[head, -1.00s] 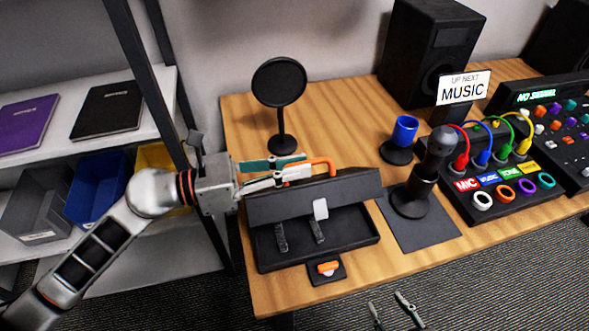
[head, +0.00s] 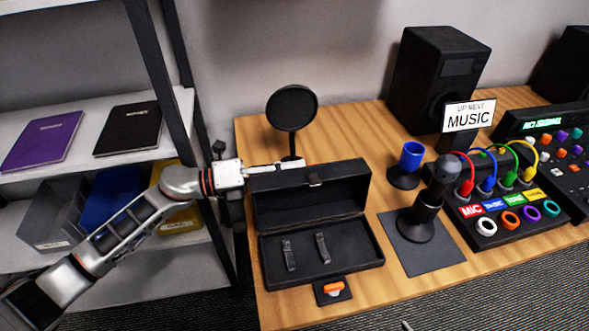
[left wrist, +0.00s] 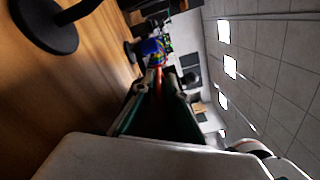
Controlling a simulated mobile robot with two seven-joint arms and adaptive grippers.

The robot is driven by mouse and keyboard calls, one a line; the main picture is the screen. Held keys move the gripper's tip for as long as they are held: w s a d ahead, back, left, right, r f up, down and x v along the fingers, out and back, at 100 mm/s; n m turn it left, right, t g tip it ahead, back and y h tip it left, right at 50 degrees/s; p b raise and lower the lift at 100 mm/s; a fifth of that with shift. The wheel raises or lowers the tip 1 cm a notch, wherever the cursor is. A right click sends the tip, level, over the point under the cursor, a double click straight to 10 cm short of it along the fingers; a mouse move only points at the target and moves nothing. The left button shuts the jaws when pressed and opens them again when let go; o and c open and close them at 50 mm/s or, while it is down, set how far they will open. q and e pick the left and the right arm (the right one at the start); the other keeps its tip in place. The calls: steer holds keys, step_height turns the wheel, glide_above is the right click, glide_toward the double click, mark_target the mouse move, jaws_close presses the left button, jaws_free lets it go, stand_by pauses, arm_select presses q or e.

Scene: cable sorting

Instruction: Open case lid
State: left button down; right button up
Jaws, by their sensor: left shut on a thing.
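The black case sits on the wooden desk, its lid (head: 335,194) raised about upright at the back of the tray (head: 377,262), with the lid's inside facing me. A latch (head: 314,180) shows at the lid's top edge. My left gripper (head: 290,167) is at the lid's top edge, coming from the left. It is shut on the lid's orange handle, mostly hidden in the head view; the handle (left wrist: 159,77) shows between the fingers in the left wrist view. Of my right gripper, only a small grey tip (head: 407,326) shows at the bottom edge.
A pop filter (head: 292,108) stands behind the lid. A microphone (head: 428,205) on a dark mat (head: 447,255) and a blue cup-like holder (head: 411,155) stand to the right. An orange-topped pad (head: 333,290) lies before the case. Shelves with bins are at the left.

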arm_select(q)
steer(key=shift+w+a+f+n, duration=0.1)
steer(key=shift+w+f+n, duration=0.15)
steer(key=shift+f+n, duration=0.3)
steer(key=shift+w+f+n, duration=0.25)
steer(key=shift+f+n, duration=0.2)
steer(key=shift+f, duration=0.2)
steer(key=c, duration=2.2)
jaws_free()
steer(key=shift+o, duration=0.2)
step_height(320, 180, up, 10)
